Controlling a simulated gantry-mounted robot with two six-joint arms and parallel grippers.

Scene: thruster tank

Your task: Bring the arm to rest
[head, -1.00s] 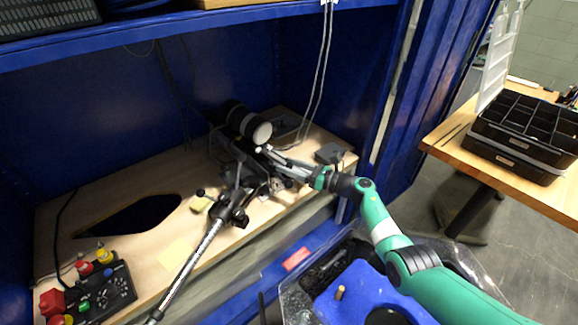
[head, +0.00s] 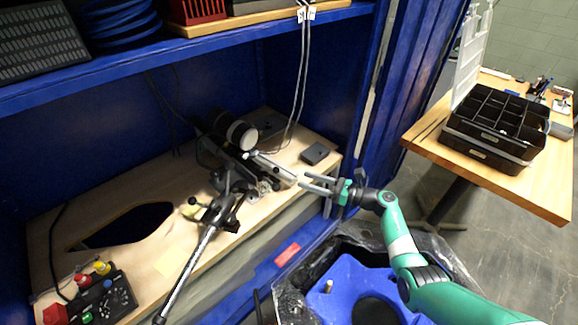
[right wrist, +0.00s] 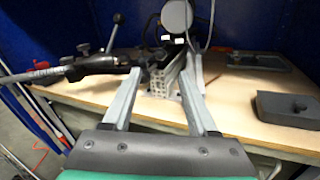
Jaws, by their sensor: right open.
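My right gripper (head: 314,184) is open and empty, just off the front edge of the wooden bench in the head view. Its green arm comes up from the lower right. In the right wrist view its two spread grey fingers (right wrist: 158,98) point towards the bench, with nothing between their tips but the view of the device beyond. The dark thruster device (head: 236,132) with a pale cap stands on the bench, apart from the fingers in the head view. My left gripper is not in view.
A black clamp with a silver rod (head: 204,250) reaches over the bench front. A small dark box (head: 315,153) lies near the bench's right end. A control box (head: 104,296) sits at lower left. A blue container (head: 348,290) stands below my right arm. A black organizer (head: 492,130) is on the right table.

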